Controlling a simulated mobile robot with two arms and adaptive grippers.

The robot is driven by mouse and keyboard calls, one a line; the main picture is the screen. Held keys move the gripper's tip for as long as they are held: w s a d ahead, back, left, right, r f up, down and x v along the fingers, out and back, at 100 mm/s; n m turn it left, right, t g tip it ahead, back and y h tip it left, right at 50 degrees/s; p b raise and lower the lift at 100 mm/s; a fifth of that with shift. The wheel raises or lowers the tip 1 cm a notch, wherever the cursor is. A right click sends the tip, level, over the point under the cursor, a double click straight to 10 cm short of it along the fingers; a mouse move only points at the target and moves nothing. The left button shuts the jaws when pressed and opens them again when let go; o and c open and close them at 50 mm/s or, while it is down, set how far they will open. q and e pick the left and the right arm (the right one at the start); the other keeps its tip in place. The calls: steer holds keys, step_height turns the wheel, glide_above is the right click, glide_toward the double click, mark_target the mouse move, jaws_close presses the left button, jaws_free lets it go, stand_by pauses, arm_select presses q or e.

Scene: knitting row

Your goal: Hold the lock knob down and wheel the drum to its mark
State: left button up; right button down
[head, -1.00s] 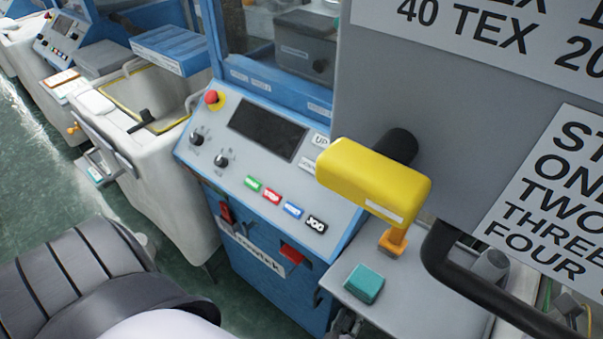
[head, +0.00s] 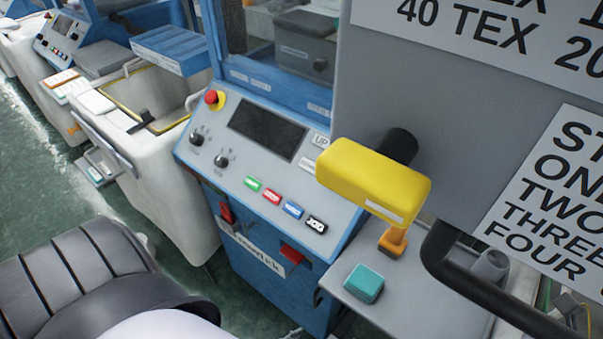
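A yellow block-shaped handle (head: 372,181) sticks out on a black round shaft (head: 399,147) from a grey panel (head: 460,120) at right. Below it, an orange knob (head: 393,242) stands on a grey shelf (head: 405,305). A teal block (head: 364,284) sits on the same shelf, to the left of the orange knob. Nothing touches any of these.
A blue machine console (head: 262,160) has a dark screen, dials, coloured buttons and a red stop button (head: 214,98). A black curved rail (head: 490,290) crosses the lower right. White cloth-like bins (head: 160,175) stand at left. Green floor (head: 40,185) lies open at far left.

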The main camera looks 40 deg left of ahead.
arm_select(q)
steer(key=shift+s+f+m+g, duration=0.3)
steer(key=shift+s+f, duration=0.25)
steer(key=shift+s, duration=0.15)
steer(key=w+d+r+n+t, duration=0.4)
steer(key=w+r+n, duration=0.1)
steer(key=r+n, duration=0.5)
steer(key=w+d+r+n+t, duration=0.35)
steer(key=w+r+n, duration=0.3)
steer(key=r, duration=0.55)
steer(key=shift+n+y, duration=0.35)
steer(key=shift+y, duration=0.05)
steer(key=shift+w+d+f, duration=0.1)
steer(key=shift+w+f, duration=0.15)
steer(key=shift+w, duration=1.65)
steer(key=shift+w+f, duration=0.25)
steer(key=shift+w, duration=1.65)
steer(key=shift+w+d+f, duration=0.1)
steer(key=shift+w+f, duration=0.15)
steer(key=shift+w, duration=1.65)
steer(key=shift+a, duration=0.1)
jaws_close()
